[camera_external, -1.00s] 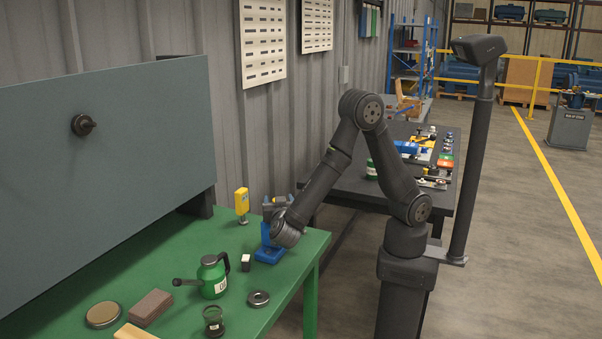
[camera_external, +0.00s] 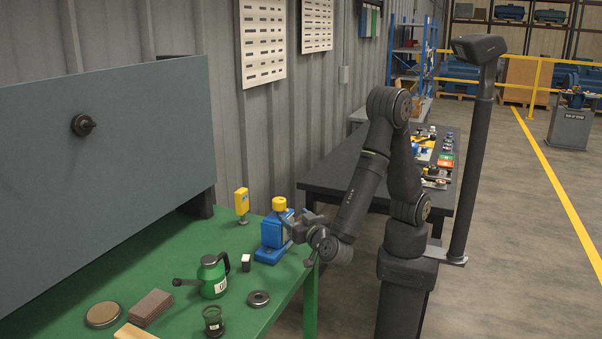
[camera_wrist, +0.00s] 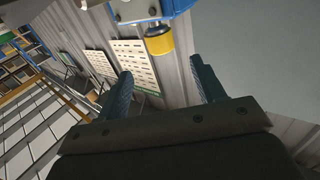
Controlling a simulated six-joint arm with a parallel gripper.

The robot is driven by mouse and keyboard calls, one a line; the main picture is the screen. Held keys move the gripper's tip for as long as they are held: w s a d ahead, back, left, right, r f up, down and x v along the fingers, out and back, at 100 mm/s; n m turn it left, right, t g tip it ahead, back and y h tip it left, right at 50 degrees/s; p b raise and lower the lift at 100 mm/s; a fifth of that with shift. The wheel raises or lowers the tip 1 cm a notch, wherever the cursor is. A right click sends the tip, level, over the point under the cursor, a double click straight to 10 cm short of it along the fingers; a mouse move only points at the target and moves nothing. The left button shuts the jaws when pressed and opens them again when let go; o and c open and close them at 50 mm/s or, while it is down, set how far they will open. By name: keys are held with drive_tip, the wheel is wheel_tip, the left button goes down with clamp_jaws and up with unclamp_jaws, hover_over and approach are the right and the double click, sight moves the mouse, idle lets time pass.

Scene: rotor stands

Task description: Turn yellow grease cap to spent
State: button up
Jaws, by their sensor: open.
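The yellow grease cap (camera_external: 279,203) sits on top of the blue stand (camera_external: 270,254) at the right edge of the green bench. In the wrist view the yellow cap (camera_wrist: 159,41) is at the upper middle, below the blue body, since that view is turned over. It lies beyond and between the lines of my two fingers, not touching them. My gripper (camera_wrist: 162,82) is open and empty. In the external view my gripper (camera_external: 292,224) is at the right side of the blue stand, lower than the cap. No "spent" mark can be read.
A yellow gauge-like block (camera_external: 241,203) stands left of the stand. A small black-and-white block (camera_external: 246,263), a green oil can (camera_external: 213,278) and a metal ring (camera_external: 258,298) are nearer the front. A grey panel (camera_external: 110,150) rises behind the bench.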

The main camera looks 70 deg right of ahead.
drive_tip(key=v, duration=0.4)
drive_tip(key=w+d+r+m+g+y, duration=0.1)
drive_tip(key=w+d+r+m+g, duration=0.5)
drive_tip(key=m+g, duration=0.7)
drive_tip(key=w+d+r+m+y, duration=0.1)
drive_tip(key=w+r+m+y, duration=0.2)
drive_tip(key=r, duration=0.4)
drive_tip(key=w+d+r+m+g+y, duration=0.1)
drive_tip(key=w+d+r+m+y, duration=0.1)
drive_tip(key=r+y, duration=0.4)
drive_tip(key=shift+w+r+m+g+y, duration=0.35)
drive_tip(key=shift+w+m, duration=0.25)
drive_tip(key=shift+m, duration=0.6)
